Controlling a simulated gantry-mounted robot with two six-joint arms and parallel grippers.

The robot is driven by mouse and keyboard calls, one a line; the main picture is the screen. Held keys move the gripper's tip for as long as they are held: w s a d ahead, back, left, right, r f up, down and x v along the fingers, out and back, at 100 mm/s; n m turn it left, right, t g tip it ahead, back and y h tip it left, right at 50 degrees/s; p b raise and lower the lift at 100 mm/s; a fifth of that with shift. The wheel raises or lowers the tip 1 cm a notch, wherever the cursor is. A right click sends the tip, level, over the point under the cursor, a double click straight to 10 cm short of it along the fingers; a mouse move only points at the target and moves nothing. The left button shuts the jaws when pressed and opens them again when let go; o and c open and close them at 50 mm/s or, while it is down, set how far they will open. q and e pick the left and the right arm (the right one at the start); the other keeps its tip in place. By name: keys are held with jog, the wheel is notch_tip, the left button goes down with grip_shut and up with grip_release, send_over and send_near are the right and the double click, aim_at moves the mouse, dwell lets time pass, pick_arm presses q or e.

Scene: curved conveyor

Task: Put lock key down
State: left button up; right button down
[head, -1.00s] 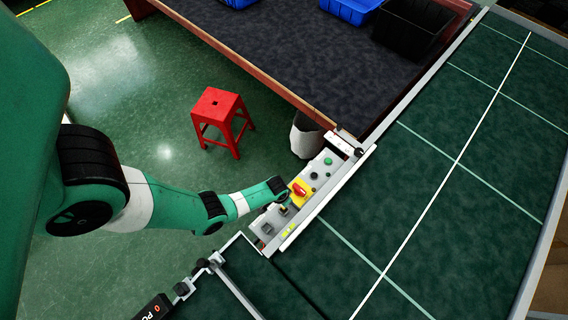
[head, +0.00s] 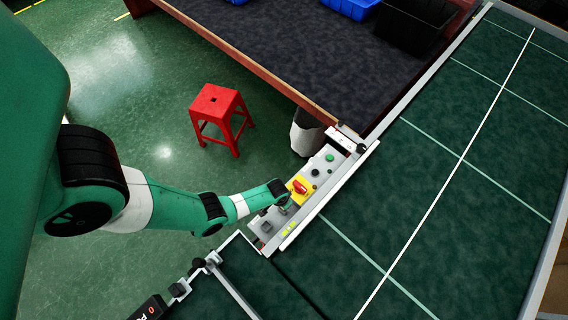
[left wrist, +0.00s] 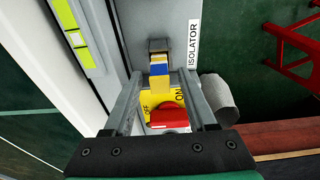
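The lock key, a small block with yellow, blue and white bands (left wrist: 159,70), shows in the left wrist view against a dark socket or block on the grey panel marked ISOLATOR. I cannot tell whether it is seated there or only resting. My left gripper (left wrist: 162,78) is open, with a finger on each side of the key and visible gaps to it. In the head view the left gripper (head: 287,205) is over the control panel, beside the red rotary switch (head: 300,187) on its yellow plate. The key is too small to make out there. My right gripper is not in view.
The control panel (head: 318,168) carries a green button and dark knobs and runs along the green conveyor (head: 440,200). A red stool (head: 217,112) and a grey bin (head: 305,135) stand on the floor behind. Blue and black crates sit on the dark table (head: 270,45).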

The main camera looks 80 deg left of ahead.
pick_arm(q)
notch_tip(320, 180, up, 12)
jog(key=s+d+p, duration=0.1)
jog(key=p, duration=1.1)
jog(key=shift+s, duration=0.25)
jog(key=shift+r, duration=0.1)
